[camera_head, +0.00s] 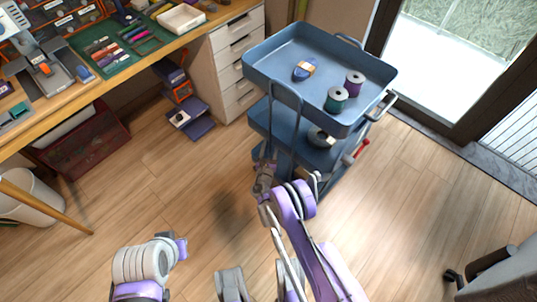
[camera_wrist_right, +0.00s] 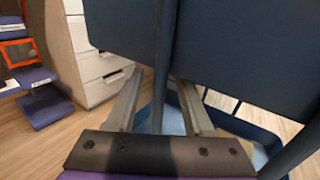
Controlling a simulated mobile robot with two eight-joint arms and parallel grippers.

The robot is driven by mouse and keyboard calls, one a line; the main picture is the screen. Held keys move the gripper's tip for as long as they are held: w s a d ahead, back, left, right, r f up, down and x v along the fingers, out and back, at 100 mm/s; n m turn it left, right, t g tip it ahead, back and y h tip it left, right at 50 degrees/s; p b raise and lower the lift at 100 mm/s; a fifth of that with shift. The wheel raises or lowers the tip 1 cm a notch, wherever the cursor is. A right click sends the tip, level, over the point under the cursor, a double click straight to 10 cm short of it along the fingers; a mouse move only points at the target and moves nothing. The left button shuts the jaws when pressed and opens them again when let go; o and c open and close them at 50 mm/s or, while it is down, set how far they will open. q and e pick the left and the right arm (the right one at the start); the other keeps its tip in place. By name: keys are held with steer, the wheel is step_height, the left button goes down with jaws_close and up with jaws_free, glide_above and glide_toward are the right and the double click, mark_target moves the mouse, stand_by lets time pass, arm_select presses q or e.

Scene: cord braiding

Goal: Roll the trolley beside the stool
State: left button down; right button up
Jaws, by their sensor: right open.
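The blue trolley (camera_head: 262,74) stands at upper middle in the head view, with an upper tray and a lower shelf. A grey seat with black castors (camera_head: 510,280), apparently the stool, is cut off at lower right. My left arm shows at lower left; its gripper cannot be made out.
The trolley carries a green spool (camera_head: 337,99), a purple spool (camera_head: 355,84) and a blue-tan bundle (camera_head: 303,69). A drawer cabinet (camera_head: 238,60) and workbench (camera_head: 120,68) stand left. A glass door (camera_head: 465,60) is behind right. Floor (camera_head: 410,215) between trolley and seat is clear.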

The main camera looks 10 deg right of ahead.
steer(key=shift+x, duration=1)
jaws_close()
stand_by(0.8)
